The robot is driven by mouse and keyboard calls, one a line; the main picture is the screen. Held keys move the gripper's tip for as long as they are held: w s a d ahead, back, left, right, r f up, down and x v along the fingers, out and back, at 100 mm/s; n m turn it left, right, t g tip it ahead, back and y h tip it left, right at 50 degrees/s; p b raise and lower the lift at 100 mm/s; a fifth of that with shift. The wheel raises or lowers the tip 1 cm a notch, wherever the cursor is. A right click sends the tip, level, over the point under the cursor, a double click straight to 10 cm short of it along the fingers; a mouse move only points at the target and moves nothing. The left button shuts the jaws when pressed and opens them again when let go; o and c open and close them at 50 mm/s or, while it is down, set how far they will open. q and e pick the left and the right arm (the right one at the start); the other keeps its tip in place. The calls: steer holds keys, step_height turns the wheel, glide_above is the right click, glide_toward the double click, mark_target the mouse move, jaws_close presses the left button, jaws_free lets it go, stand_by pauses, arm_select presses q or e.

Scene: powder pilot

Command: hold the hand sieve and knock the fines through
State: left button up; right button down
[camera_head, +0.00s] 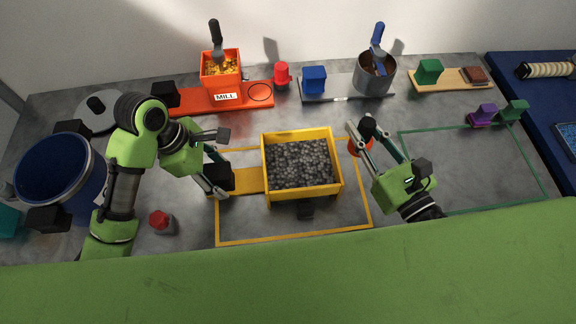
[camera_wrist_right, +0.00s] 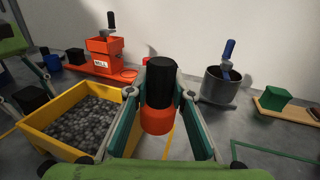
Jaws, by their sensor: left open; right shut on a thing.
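A yellow box-shaped sieve (camera_head: 338,180) full of dark grey granules (camera_head: 300,163) sits on the bench inside a yellow outline; it also shows in the right wrist view (camera_wrist_right: 62,147). A black block (camera_head: 219,178) stands at its left side, on or beside a yellow strip. My left gripper (camera_head: 222,162) is open close to that block; whether its fingers straddle it I cannot tell. My right gripper (camera_head: 375,140) is shut on a black-and-red knocker (camera_wrist_right: 158,118), right of the sieve. The knocker's red end (camera_head: 360,148) points down. The sieve's underside is hidden.
A red mill (camera_head: 221,80) and a grey pot (camera_head: 375,75) with a blue-handled tool stand behind. A blue-rimmed bin (camera_head: 60,172) and a small red-topped item (camera_head: 161,222) are at left. The green-outlined area (camera_head: 470,165) at right is mostly clear.

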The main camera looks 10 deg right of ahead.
arm_select(q)
steer(key=shift+v, duration=3.65)
steer(key=v, duration=1.2)
steer(key=shift+f, duration=0.1)
